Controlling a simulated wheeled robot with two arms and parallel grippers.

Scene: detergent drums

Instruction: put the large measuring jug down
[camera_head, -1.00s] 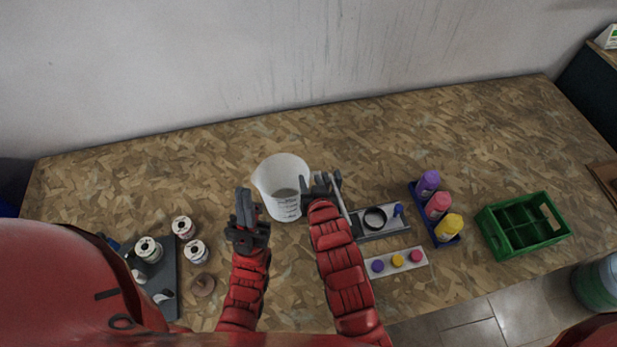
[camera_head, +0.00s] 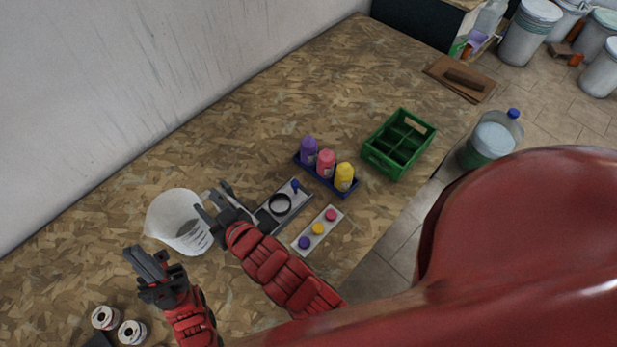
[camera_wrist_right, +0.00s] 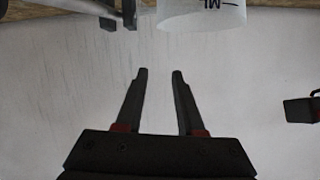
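The large measuring jug (camera_head: 178,222) is white and translucent with dark markings. It looks upright on the worktop in the head view, though my grippers stand close by and hide part of its surroundings. Its rim area with "ML" lettering shows at the top of the right wrist view (camera_wrist_right: 203,12). My right gripper (camera_head: 213,204) is just right of the jug; its fingers (camera_wrist_right: 160,72) are apart with nothing between them. My left gripper (camera_head: 140,254) is in front of and left of the jug, with nothing visible held; its finger gap is unclear.
A grey stand with a black ring (camera_head: 280,204) is right of the right gripper. White spools (camera_head: 105,317) lie at lower left. The back of the worktop is clear.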

